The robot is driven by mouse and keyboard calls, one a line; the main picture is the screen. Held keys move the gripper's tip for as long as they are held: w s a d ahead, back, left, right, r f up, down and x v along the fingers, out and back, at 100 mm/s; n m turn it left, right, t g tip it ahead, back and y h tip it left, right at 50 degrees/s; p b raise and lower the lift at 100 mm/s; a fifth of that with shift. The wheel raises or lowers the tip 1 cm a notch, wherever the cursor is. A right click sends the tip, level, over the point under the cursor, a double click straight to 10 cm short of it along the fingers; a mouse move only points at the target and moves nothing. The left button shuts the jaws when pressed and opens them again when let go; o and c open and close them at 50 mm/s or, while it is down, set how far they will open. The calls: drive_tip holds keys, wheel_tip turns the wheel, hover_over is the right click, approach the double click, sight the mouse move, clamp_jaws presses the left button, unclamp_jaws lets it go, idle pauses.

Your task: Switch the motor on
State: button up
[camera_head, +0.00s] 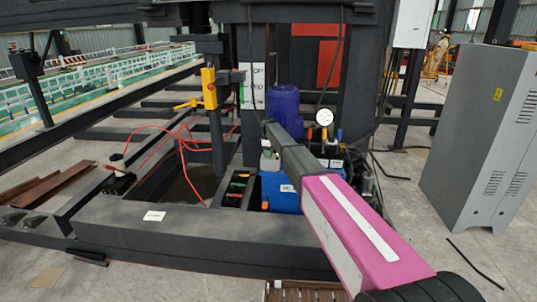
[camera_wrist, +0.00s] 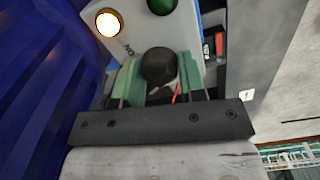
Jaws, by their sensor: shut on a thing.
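The black selector knob (camera_wrist: 159,66) sits on a pale control panel (camera_wrist: 132,38) in the wrist view. My gripper (camera_wrist: 160,76) has a green finger on each side of the knob and is shut on it. A lit white lamp (camera_wrist: 109,22) is at the panel's upper left, and a green button or lamp (camera_wrist: 162,5) is at the top edge. The ribbed blue motor (camera_head: 284,106) stands behind my arm in the head view. It also fills the left of the wrist view (camera_wrist: 40,85). In the head view my arm hides the knob.
A pressure gauge (camera_head: 325,117) and small levers stand right of the motor. A blue tank (camera_head: 279,194) lies below my arm. Red cables (camera_head: 183,143) hang near a yellow box (camera_head: 209,88) on the left.

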drive_tip(key=m, duration=1.1)
drive_tip(key=shift+m, duration=2.3)
drive_tip(key=o, duration=0.9)
drive_tip(key=shift+r, duration=0.1)
